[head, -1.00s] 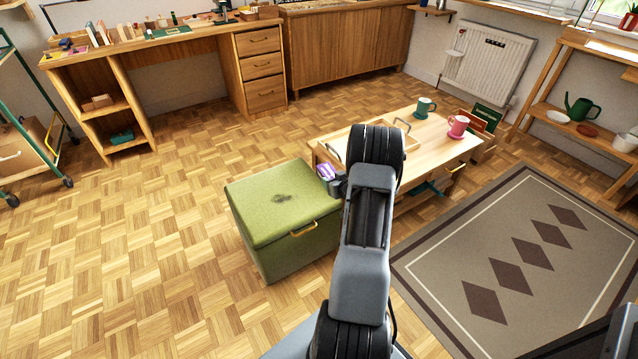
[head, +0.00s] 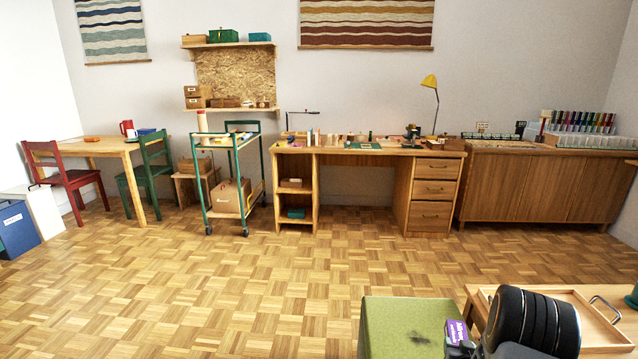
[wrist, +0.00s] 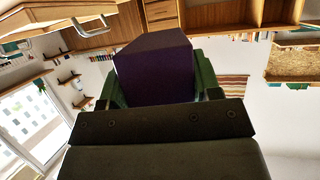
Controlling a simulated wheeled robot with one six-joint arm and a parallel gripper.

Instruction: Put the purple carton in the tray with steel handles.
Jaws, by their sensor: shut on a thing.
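The purple carton (head: 457,333) with white lettering is held at the end of my arm, above the right edge of the green box seat. In the wrist view the carton (wrist: 155,75) looks dark purple and sits between the two green fingers. My gripper (wrist: 157,88) is shut on it. The wooden tray with steel handles (head: 582,294) lies on the low table at the lower right, to the right of the carton, partly hidden by my arm. Its steel handle (head: 606,309) shows at the right end. A pale tray-like thing with metal handles (wrist: 92,27) shows at the wrist view's upper left.
The green box seat (head: 400,322) stands left of the low table (head: 476,296). A teal mug (head: 632,297) is cut by the right edge. Open parquet floor (head: 250,290) lies ahead and left. A desk (head: 370,150), trolley (head: 236,190) and cabinet (head: 530,185) line the back wall.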

